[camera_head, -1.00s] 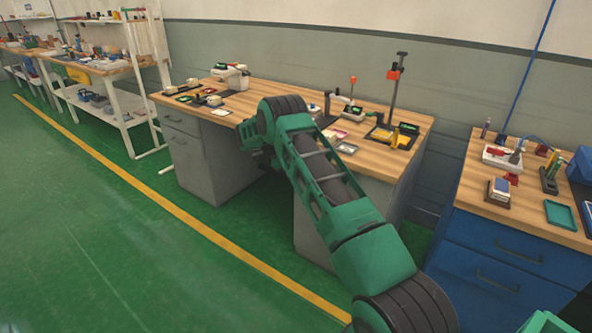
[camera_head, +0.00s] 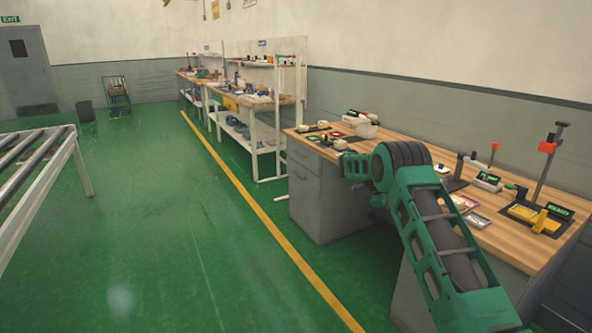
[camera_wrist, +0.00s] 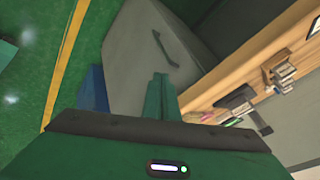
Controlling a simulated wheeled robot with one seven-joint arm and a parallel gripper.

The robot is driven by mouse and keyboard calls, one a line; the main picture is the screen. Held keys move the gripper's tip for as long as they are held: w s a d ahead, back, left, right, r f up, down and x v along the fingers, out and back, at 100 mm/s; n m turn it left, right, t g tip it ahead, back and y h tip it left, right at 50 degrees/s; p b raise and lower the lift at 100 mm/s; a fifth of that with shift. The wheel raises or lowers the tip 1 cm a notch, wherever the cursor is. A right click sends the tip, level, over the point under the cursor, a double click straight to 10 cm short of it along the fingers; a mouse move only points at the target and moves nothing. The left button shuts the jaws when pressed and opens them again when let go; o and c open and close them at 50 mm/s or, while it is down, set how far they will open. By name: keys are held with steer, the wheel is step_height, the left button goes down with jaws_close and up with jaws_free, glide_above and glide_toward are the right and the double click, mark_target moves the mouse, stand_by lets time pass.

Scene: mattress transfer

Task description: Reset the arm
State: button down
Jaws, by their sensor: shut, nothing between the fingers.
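My green arm reaches out from the lower right in the head view, with a black ribbed joint at its bend above the front edge of the wooden workbench (camera_head: 470,205). A green part of its far end shows just left of that joint, in front of the bench edge. In the wrist view my gripper (camera_wrist: 159,82) is shut, its two green fingers together with nothing between them. Beyond the fingers is the bench's grey drawer cabinet (camera_wrist: 145,55) with a dark handle. The bench's wooden edge (camera_wrist: 228,72) runs close on the right.
The bench holds a stand with an orange part (camera_head: 548,146), a yellow tool and several small items. White shelving (camera_head: 268,125) stands behind it. A roller conveyor (camera_head: 35,165) is at the left. The green floor beside the yellow line (camera_head: 250,198) is clear.

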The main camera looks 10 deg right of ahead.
steer(key=s+d+r+n+y, duration=0.15)
steer(key=s+r+n, duration=0.35)
steer(key=s+r, duration=0.6)
steer(key=s+r+n+y, duration=0.2)
steer(key=s+r+n, duration=0.2)
steer(key=s+r, duration=0.75)
steer(key=s+a+f+n+y, duration=0.1)
steer(key=s+a+n, duration=0.2)
steer(key=s, duration=0.9)
steer(key=s+a+f+n+y, duration=0.1)
steer(key=s+a+n, duration=0.3)
steer(key=s, duration=0.9)
steer(key=s+a+f+n+y, duration=0.2)
steer(key=s+a, duration=0.4)
steer(key=s, duration=0.6)
steer(key=shift+s+a+f+n, duration=0.3)
steer(key=shift+f+n, duration=0.35)
steer(key=shift+n, duration=0.15)
steer(key=shift+d, duration=0.1)
